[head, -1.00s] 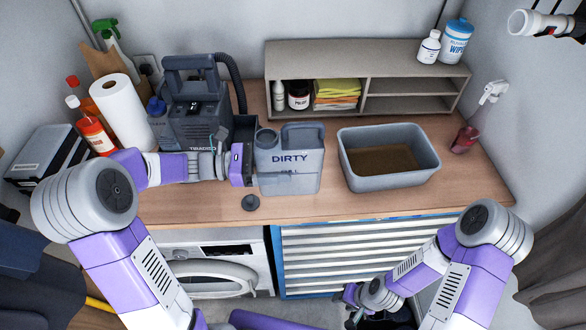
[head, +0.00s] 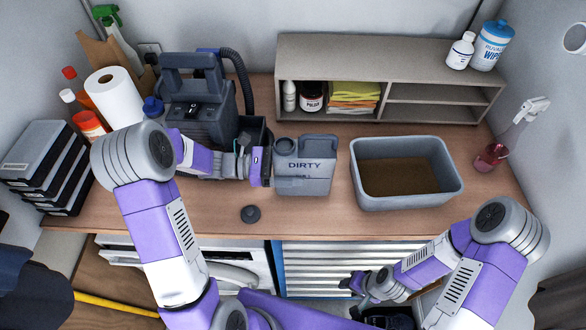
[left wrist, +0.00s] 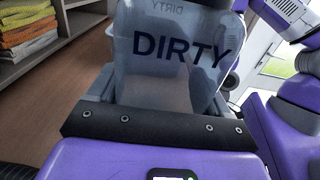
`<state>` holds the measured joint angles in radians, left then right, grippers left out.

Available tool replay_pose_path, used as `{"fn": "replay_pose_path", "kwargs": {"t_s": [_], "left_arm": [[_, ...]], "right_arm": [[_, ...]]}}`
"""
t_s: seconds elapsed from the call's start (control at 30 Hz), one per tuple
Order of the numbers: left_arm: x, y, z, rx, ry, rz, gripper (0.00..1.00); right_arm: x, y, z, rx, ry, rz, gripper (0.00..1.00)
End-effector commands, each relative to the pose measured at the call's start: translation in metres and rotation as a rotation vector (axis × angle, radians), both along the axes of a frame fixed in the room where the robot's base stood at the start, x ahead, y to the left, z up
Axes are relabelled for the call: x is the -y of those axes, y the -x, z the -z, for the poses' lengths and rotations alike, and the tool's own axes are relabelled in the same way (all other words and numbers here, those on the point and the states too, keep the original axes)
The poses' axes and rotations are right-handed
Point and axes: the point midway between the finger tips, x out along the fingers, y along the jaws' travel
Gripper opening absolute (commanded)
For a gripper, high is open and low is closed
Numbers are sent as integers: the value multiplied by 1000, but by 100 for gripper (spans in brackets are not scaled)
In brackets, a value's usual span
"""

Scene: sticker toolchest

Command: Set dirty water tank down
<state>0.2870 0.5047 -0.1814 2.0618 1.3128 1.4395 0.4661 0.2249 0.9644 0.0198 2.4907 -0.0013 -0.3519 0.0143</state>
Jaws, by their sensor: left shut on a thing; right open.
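The grey, translucent dirty water tank (head: 308,178), marked DIRTY, is upright over the middle of the wooden counter (head: 330,222). It also fills the middle of the left wrist view (left wrist: 165,75). My left gripper (head: 262,166) is at the tank's left side and shut on it. I cannot tell whether the tank's base touches the counter. My right gripper (head: 352,297) is open and low in front of the drawers, away from the tank.
A grey bin (head: 405,200) with brown contents stands right of the tank. The dark grey cleaning machine (head: 195,105) is to the left. A shelf unit (head: 430,118) stands behind. A small black cap (head: 251,214) lies in front. The counter's front strip is mostly clear.

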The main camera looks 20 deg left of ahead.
Motion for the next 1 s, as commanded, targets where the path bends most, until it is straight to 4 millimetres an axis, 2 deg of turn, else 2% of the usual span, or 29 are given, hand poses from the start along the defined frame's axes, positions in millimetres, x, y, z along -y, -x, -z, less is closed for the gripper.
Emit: {"fn": "replay_pose_path", "kwargs": {"t_s": [0.1,0.47,0.5,0.6,0.9,1.0], "left_arm": [[0,0,13,1,2,0,36],[0,0,17,2,2,0,36],[0,0,16,1,0,0,85],[0,0,16,1,0,0,100],[0,0,11,1,0,0,100],[-14,3,12,2,-1,-3,100]], "right_arm": [[0,0,1,0,0,0,43],[0,0,4,0,0,0,43],[0,0,4,0,0,0,43],[0,0,3,0,0,0,43],[0,0,-1,0,0,0,43],[0,0,3,0,0,0,43]]}}
